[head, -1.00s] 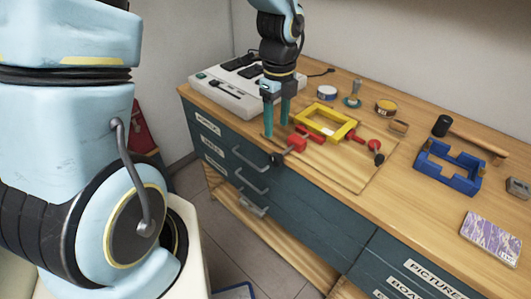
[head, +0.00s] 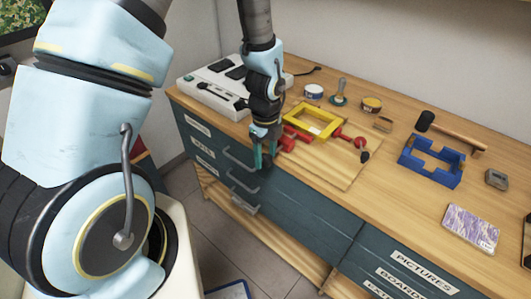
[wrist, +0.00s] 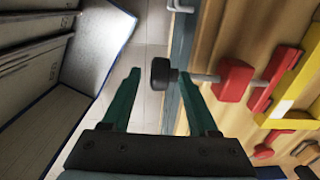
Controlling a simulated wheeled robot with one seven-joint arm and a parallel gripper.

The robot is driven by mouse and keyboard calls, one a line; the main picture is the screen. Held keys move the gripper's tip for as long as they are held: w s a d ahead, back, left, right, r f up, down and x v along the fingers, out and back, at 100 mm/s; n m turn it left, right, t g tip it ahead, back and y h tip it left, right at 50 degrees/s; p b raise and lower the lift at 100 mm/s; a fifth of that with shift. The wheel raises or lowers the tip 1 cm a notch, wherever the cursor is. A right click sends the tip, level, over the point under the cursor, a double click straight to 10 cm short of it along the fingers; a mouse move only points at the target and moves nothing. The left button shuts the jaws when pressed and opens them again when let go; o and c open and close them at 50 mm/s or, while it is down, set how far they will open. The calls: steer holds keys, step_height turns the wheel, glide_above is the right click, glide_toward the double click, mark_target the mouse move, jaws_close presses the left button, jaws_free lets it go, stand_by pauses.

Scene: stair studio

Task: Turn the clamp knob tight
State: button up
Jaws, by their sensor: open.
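The near red clamp (wrist: 235,80) has a steel screw ending in a black knob (wrist: 163,73). In the wrist view the knob lies between the fingertips of my gripper (wrist: 158,76), with gaps on both sides. My gripper is open and holds nothing. In the head view my gripper (head: 264,160) is at the front edge of the bench, left of the red clamp (head: 289,140); its fingers largely hide the knob there. The clamp sits at the near side of the yellow frame (head: 296,125).
A second red clamp (head: 347,139) with a black knob (head: 364,156) is right of the frame. A white power box (head: 212,97) stands at the back left. A blue frame (head: 431,172) and a mallet (head: 452,132) lie right. Drawer handles (head: 241,158) project below the bench edge.

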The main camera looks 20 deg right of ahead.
steer(key=shift+f, duration=0.1)
steer(key=c, duration=0.7)
steer(key=shift+a, duration=0.15)
jaws_close()
steer(key=shift+s, duration=0.1)
